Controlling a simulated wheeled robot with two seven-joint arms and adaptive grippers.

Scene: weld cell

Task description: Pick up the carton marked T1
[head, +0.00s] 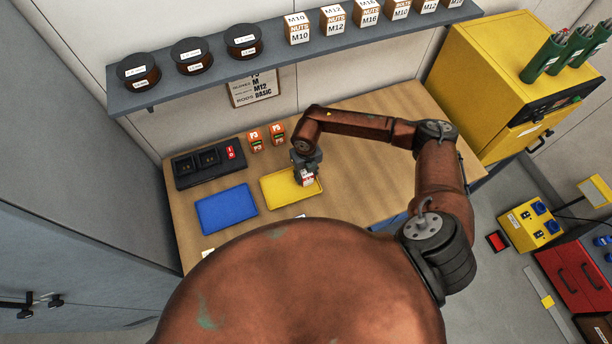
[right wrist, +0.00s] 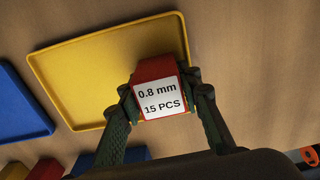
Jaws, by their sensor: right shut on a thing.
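My right gripper (head: 306,176) is over the right part of the yellow tray (head: 272,194). It is shut on a small red carton (head: 307,179) with a white label. In the right wrist view the carton (right wrist: 158,98) sits between the two fingers (right wrist: 160,115), and its label reads "0.8 mm 15 PCS". No T1 mark shows on the faces in view. The yellow tray (right wrist: 95,68) lies behind the carton there; I cannot tell whether the carton touches it. My left gripper is out of view.
A blue tray (head: 226,209) lies left of the yellow one. A shelf (head: 190,85) with spools and cartons hangs above. The bench's right part is clear.

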